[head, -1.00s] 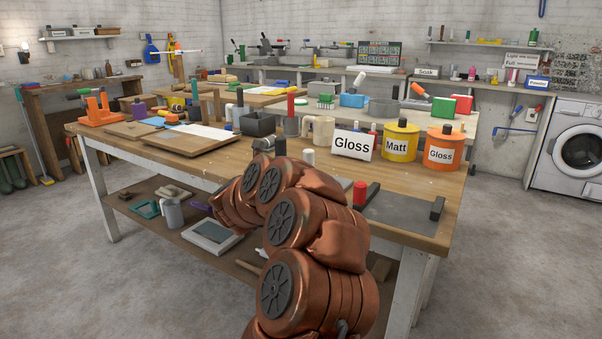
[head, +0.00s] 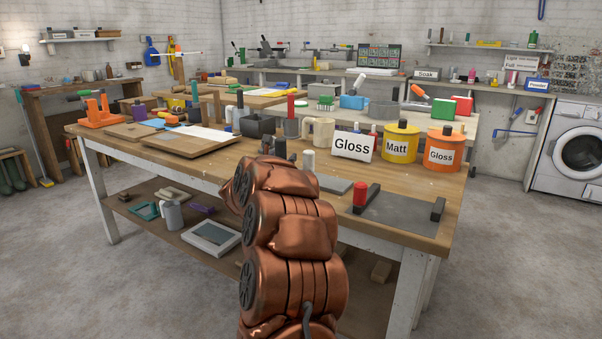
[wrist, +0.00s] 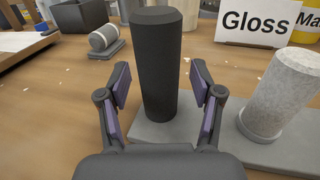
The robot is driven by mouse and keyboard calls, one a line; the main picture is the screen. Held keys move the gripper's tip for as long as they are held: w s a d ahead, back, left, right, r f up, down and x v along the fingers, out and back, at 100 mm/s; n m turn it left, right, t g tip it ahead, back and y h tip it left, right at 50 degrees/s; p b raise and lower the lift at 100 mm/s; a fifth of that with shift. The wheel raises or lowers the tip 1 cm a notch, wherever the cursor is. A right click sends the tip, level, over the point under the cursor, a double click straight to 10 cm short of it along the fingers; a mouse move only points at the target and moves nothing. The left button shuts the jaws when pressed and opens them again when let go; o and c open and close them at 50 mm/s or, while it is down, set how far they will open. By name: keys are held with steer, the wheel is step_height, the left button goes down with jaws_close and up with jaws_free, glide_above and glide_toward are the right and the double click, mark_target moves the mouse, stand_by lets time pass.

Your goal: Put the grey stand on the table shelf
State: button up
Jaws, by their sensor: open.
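A dark grey post on a flat grey base, which looks like the grey stand (wrist: 160,75), stands upright on the table top in the wrist view. In the head view the post (head: 280,147) shows just beyond my arm. My gripper (wrist: 160,82) is open, with one finger on each side of the post and a gap visible on both sides. The table shelf (head: 185,235) is the low wooden board under the workbench.
A pale cylinder (wrist: 275,95) stands right of the post on a grey slab. The Gloss sign (wrist: 258,20) is behind. The shelf holds a grey mug (head: 173,216), a framed panel (head: 212,236) and a purple item (head: 202,208). Bare shelf shows between some items.

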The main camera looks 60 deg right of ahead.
jaws_close()
stand_by(0.4)
